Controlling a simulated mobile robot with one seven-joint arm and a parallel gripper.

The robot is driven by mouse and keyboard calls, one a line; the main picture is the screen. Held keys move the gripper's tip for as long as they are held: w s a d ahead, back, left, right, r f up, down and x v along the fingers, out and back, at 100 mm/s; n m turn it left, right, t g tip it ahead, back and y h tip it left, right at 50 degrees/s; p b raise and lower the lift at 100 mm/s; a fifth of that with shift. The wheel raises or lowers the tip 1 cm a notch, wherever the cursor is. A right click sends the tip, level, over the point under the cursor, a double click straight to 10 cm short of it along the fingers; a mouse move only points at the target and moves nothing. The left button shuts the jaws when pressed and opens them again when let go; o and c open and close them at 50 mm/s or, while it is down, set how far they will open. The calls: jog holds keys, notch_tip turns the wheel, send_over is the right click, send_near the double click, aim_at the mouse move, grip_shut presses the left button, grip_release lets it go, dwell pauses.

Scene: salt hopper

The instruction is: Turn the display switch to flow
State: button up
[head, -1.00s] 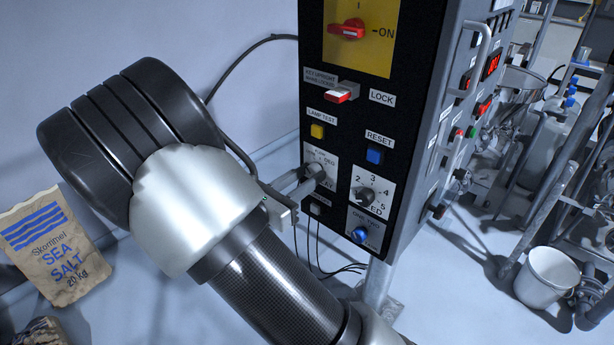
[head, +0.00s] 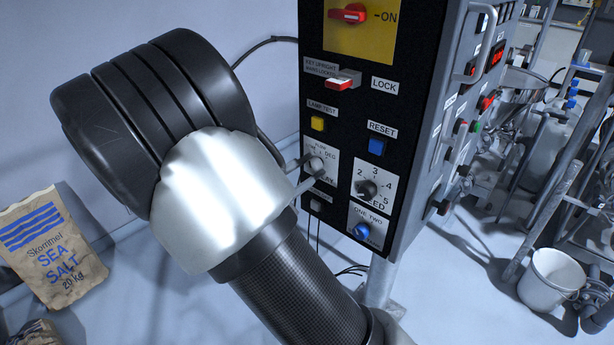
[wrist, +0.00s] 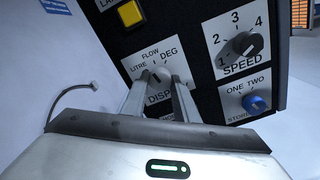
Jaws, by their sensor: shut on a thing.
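The display switch (head: 316,164) is a small grey knob on a white plate low on the black panel. In the wrist view the knob (wrist: 160,74) sits between my fingertips, under the printed words LITRE, FLOW and DEG. My gripper (wrist: 157,82) is shut on it, one finger on each side. In the head view my gripper (head: 313,174) reaches the plate from the left, with its fingers at upper left and lower right of the knob. My fingers hide part of the knob and the DISPLAY label; I cannot tell where its pointer stands.
Close right of the switch are the speed knob (head: 367,188) and a blue selector (head: 361,231). Above are the yellow lamp-test button (head: 317,123), blue reset button (head: 376,146) and a red key switch (head: 340,84). A salt bag (head: 52,249) leans at the left wall.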

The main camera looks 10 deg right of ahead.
jog(key=shift+f+m+b, duration=0.1)
jog(key=shift+m+b, duration=0.6)
jog(key=shift+m, duration=0.5)
jog(key=o, duration=1.1)
jog(key=shift+c, duration=0.2)
jog(key=shift+a, duration=0.15)
jog(key=p+v, duration=0.1)
jog(key=v, duration=1.6)
jog(key=shift+s, duration=0.15)
